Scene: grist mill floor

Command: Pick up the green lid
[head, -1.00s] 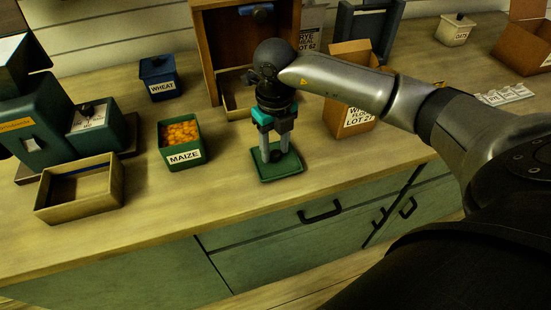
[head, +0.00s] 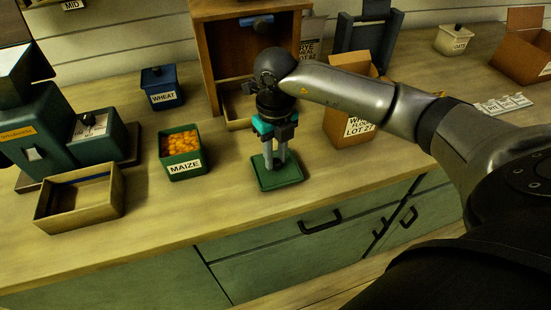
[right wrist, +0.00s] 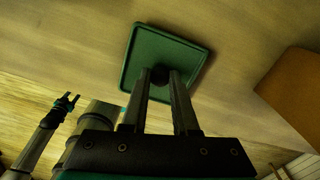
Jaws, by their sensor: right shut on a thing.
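The green lid (head: 289,182) is a flat square with a dark knob in its middle, lying level at or just above the wooden counter; I cannot tell whether it touches. My right gripper (head: 275,156) points down over it, its two fingers shut on the knob. In the right wrist view the lid (right wrist: 185,53) lies beyond the fingertips (right wrist: 160,76), with the knob between them. The green maize bin (head: 183,165), open and full of orange grain, stands left of the lid. My left gripper (right wrist: 68,102) shows small in the right wrist view, fingers apart and empty.
A blue wheat bin (head: 162,97) with its lid on stands behind the maize bin. An empty wooden tray (head: 80,212) and a green mill (head: 35,145) are at left. A wooden cabinet (head: 205,50) and a flour box (head: 349,121) stand behind my right gripper. Counter beside the lid is clear.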

